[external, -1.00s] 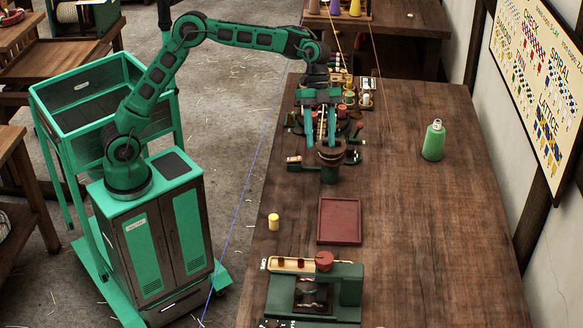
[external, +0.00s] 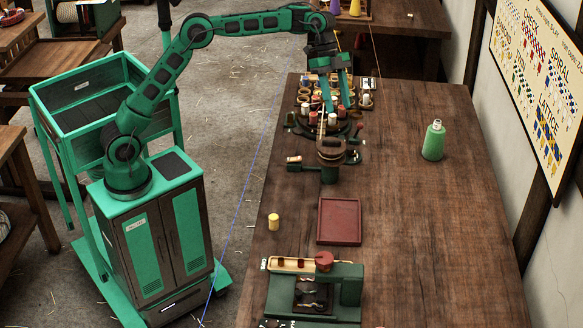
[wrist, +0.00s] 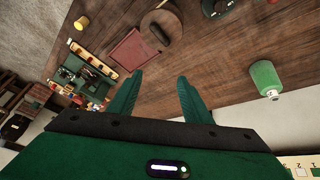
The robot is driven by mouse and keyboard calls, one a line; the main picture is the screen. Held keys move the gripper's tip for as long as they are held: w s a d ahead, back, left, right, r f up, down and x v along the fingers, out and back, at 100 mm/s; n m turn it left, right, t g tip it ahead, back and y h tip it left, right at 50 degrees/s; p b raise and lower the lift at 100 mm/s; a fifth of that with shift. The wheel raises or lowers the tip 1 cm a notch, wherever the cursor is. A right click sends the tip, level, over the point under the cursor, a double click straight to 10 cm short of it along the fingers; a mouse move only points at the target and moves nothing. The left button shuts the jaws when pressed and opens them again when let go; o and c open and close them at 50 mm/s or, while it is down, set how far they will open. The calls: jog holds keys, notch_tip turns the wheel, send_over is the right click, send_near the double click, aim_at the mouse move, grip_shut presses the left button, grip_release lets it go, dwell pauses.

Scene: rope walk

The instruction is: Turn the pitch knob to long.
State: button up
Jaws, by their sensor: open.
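My gripper (external: 337,106) is open and empty, its fingers tilted down over the rack of bobbins at the far end of the bench. In the wrist view my gripper (wrist: 160,76) has two spread green fingers with nothing between them. A green braiding stand with a round wooden top (external: 331,150) stands just nearer than the fingers. The wooden top also shows in the wrist view (wrist: 149,22). I cannot tell which knob is for pitch; no setting is readable.
A red tray (external: 340,241) lies between the stand and the near machine. A yellow cylinder (external: 273,222) is at its left. A green bottle (external: 433,142) stands on the right. Bobbins (external: 309,117) crowd the far left. The right half of the bench is mostly clear.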

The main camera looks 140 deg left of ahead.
jog(key=s+a+n+y, duration=0.2)
jog(key=s+a+n, duration=0.1)
jog(key=s+a, duration=0.7)
send_near(350, 147)
jog(key=shift+g, duration=0.4)
jog(key=x, duration=0.8)
jog(key=shift+w, duration=0.4)
